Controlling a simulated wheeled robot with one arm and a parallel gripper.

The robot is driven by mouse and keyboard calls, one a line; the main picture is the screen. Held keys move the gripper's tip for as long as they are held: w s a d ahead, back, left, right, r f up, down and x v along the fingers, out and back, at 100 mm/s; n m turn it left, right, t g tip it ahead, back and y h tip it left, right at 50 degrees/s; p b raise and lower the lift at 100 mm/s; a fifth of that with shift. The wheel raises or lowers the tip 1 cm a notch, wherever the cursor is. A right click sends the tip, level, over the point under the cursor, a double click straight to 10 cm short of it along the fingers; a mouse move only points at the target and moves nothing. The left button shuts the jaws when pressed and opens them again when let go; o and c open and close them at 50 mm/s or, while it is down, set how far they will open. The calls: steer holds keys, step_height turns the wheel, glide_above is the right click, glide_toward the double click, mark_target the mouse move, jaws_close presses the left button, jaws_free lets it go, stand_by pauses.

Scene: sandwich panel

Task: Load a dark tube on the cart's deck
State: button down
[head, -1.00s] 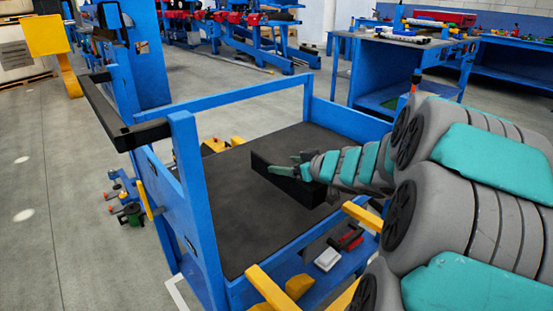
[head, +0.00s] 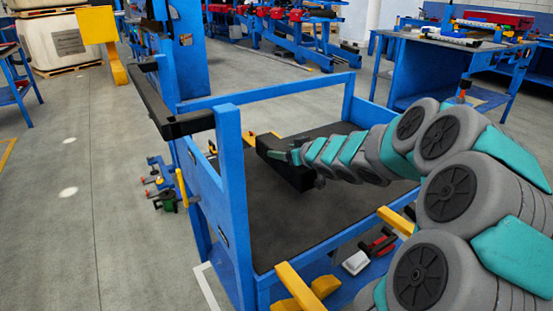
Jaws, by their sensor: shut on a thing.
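The cart (head: 240,200) has a blue frame with posts and rails around a flat dark deck (head: 290,222). A dark square-looking tube (head: 299,178) is over the far middle part of the deck, slanting from far left to near right. My gripper (head: 284,156) reaches in from the right and is shut on the tube; its fingertips are small and partly hidden against it. I cannot tell whether the tube's underside touches the deck. The near part of the deck is bare.
A black bar (head: 160,100) sticks out from the cart's left end. Yellow parts (head: 300,288) and a small white-and-red item (head: 357,262) are along the near side. Blue workbenches (head: 440,70) stand behind. Open floor (head: 70,200) lies to the left.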

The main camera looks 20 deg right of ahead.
mark_target(278, 148)
steer(key=shift+w+a+f, duration=0.1)
steer(key=shift+w+a, duration=0.25)
steer(key=shift+w, duration=0.35)
steer(key=shift+w+a+f, duration=0.1)
steer(key=shift+w+a, duration=0.25)
steer(key=shift+w, duration=0.3)
steer(key=shift+f+b, duration=0.85)
steer(key=shift+f, duration=0.8)
steer(key=shift+f, duration=0.15)
jaws_free()
steer(key=shift+s+r, duration=0.2)
steer(key=p+v, duration=0.1)
steer(key=v, duration=1)
steer(key=shift+s+d+r+p, duration=0.1)
steer(key=shift+s+r+p, duration=0.05)
steer(key=shift+s+p, duration=0.2)
